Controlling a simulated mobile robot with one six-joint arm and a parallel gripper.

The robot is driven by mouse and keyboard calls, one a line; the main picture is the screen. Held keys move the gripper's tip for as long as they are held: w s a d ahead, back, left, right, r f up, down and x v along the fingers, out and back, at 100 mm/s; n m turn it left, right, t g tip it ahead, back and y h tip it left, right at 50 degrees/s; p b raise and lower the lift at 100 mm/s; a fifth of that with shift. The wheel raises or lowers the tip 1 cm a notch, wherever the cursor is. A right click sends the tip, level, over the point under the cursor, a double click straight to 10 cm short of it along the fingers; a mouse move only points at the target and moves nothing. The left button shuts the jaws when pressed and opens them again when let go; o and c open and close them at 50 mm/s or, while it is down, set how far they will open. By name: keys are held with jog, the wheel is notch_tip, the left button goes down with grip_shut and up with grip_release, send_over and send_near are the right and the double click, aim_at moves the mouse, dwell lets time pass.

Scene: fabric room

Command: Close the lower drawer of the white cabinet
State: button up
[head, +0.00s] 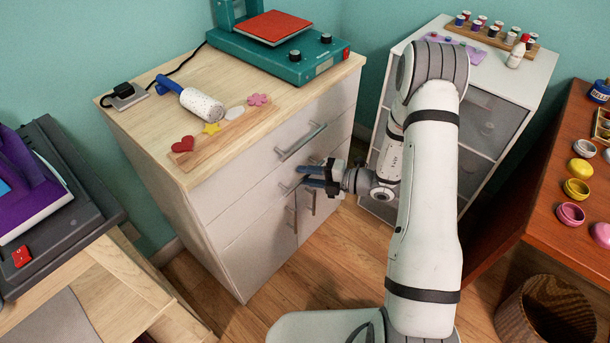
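The white cabinet (240,247) has a pale wooden top and stands left of centre in the head view. Its upper drawer (240,172) looks shut, with a grey bar handle (302,142). The lower drawer (238,212) is just below it. It looks almost flush with the front, and any small gap is hard to see. Its handle (288,188) is partly hidden by my gripper (303,176).
Two doors with upright handles (293,219) sit below the drawers. A grey-fronted drawer unit (482,122) stands behind my arm. A brown table (545,185) with paint pots is at right, a waste bin (550,312) below it. Bare wooden floor (335,255) lies before the cabinet.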

jog(key=f+p+v, duration=0.1)
jog(key=v, duration=0.5)
jog(key=shift+s+d+r, duration=0.2)
jog(key=shift+d+r, duration=0.05)
jog(key=shift+r, duration=0.05)
jog(key=s+a+r+n+g+h+p, duration=0.1)
jog(key=s+r+n+g+h+p, duration=0.35)
jog(key=r+n, duration=0.65)
jog(key=s+a+r+n+g+h+p, duration=0.1)
jog(key=s+a+r+n+g+p, duration=0.15)
jog(key=s+r+n+p, duration=0.8)
jog(key=s+d+r+n+t+h+p, duration=0.2)
jog(key=d+r+n+h, duration=0.3)
jog(key=r+n, duration=0.4)
jog(key=s+d+r+n+t+h+p, duration=0.2)
jog(key=s+d+r+n+h+p, duration=0.1)
jog(key=r+n, duration=0.7)
notch_tip(320, 180, up, 4)
jog(key=shift+s+d+r+h+p, duration=0.1)
jog(key=shift+s+d+h+p, duration=0.3)
jog(key=shift+d+h, duration=0.45)
